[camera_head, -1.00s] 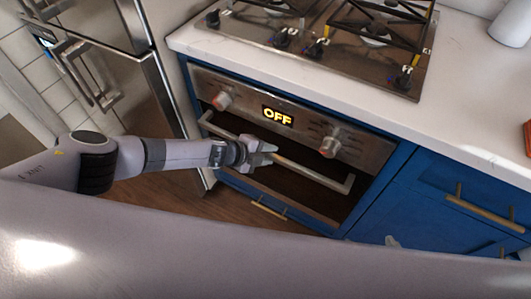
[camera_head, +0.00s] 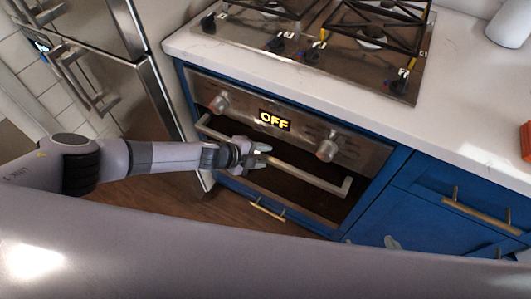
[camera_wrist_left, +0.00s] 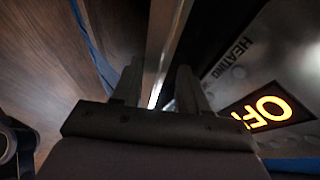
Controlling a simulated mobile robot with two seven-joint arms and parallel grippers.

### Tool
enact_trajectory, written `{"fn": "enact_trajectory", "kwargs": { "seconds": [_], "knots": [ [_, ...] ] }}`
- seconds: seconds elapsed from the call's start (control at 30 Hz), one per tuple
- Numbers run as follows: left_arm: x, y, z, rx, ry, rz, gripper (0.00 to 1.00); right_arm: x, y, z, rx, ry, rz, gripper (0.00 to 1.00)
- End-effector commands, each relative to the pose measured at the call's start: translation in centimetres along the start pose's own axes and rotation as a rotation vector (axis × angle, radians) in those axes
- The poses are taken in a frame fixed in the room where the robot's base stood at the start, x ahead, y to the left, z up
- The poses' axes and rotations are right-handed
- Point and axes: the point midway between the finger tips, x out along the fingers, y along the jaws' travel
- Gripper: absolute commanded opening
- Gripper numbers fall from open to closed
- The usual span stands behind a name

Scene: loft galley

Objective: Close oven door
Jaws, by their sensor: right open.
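The oven door (camera_head: 300,196) is a dark panel below the control panel, with a long metal handle (camera_head: 310,176) across its upper part. I cannot tell exactly how far it stands open. My left gripper (camera_head: 264,154) is at the left-middle part of the handle, fingers apart. In the left wrist view, the handle (camera_wrist_left: 162,45) runs between the two fingers of my left gripper (camera_wrist_left: 157,88), without a clear grip on it.
The control panel (camera_head: 290,118) has knobs and an "OFF" display. A gas hob (camera_head: 310,45) sits in the white counter (camera_head: 450,120) above. Blue drawers (camera_head: 440,200) stand at right, a steel fridge (camera_head: 110,80) at left. Wooden floor (camera_head: 190,207) is open below.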

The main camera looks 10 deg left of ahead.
Motion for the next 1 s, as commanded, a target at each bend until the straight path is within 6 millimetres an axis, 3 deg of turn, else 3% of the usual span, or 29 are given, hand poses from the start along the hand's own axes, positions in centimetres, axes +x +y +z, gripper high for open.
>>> {"fn": "enact_trajectory", "kwargs": {
  "seconds": [0.2, 0.4, 1.0],
  "knots": [
    [-2.8, -0.1, 0.0, -0.001, 0.0, 0.001, 0.43, -0.8, 0.0, -0.9, 0.0, -0.001, 0.0, 0.94],
    [-4.2, 0.0, 0.0, -0.001, 0.0, 0.002, 0.43, -0.9, 0.0, -1.2, 0.001, -0.001, -0.001, 0.94],
    [-4.4, 0.1, -0.1, 0.0, 0.0, 0.003, 0.43, -1.0, -0.1, -1.2, 0.001, -0.001, -0.001, 0.94]
  ]
}}
